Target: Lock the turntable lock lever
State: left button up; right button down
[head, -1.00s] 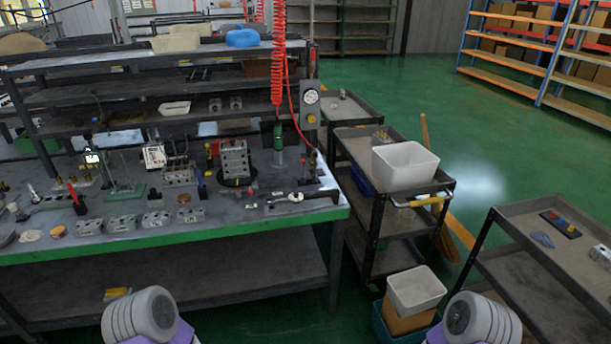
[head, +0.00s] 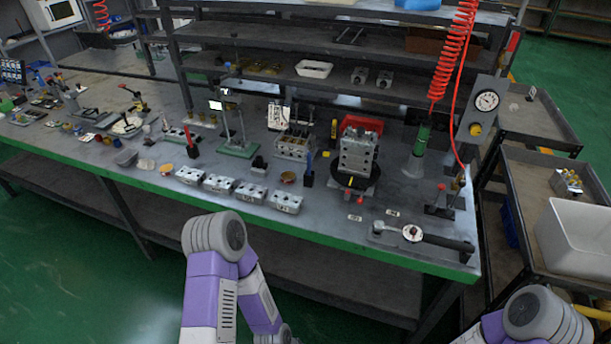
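The turntable (head: 340,181) is a dark round disc on the workbench, right of centre in the head view. A grey valve block (head: 357,153) with several holes stands upright on it. A small red knob (head: 360,200) shows at the turntable's front edge; it may be the end of the lock lever, but it is too small to tell its position. A short yellow mark is just above it. My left arm is folded at the bottom centre and my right arm is at the bottom right, both short of the bench. Neither gripper is in view.
The workbench (head: 330,232) has a green front edge. Several small grey blocks (head: 219,183) line its front, left of the turntable. A torque wrench (head: 420,236) lies at the front right. A red coiled hose (head: 455,50) hangs behind. A cart with a white bin (head: 580,240) stands at the right.

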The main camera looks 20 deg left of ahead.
aim_at(360, 200)
jog(key=u, duration=0.5)
jog(key=i, duration=0.45)
jog(key=u, duration=0.5)
